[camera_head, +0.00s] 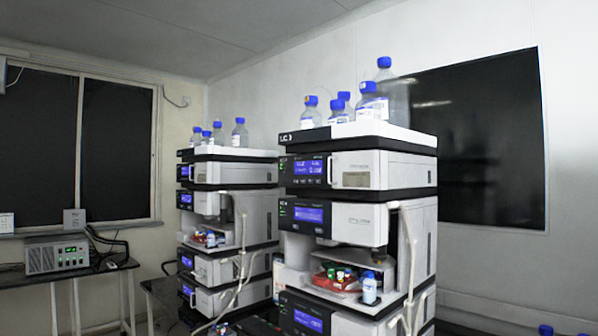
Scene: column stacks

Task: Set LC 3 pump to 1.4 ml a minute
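The nearer column stack (360,170) stands right of centre. Its top label (300,138) starts with "LC"; the character after it is too small to read surely. Below the label, the top module has a lit blue display (308,168) on a dark panel at its left. The second module has another blue display (309,214). A third display (308,320) shows at the bottom edge. The digits on all of them are too small to read, and I cannot tell for sure which module is the pump. My gripper is not in view.
Blue-capped bottles (368,103) stand on the near stack, and vials (342,275) sit in its open bay. A second stack (232,172) stands farther left. A grey instrument (57,256) sits on a table at far left. Pale tubing (410,270) hangs along the near stack.

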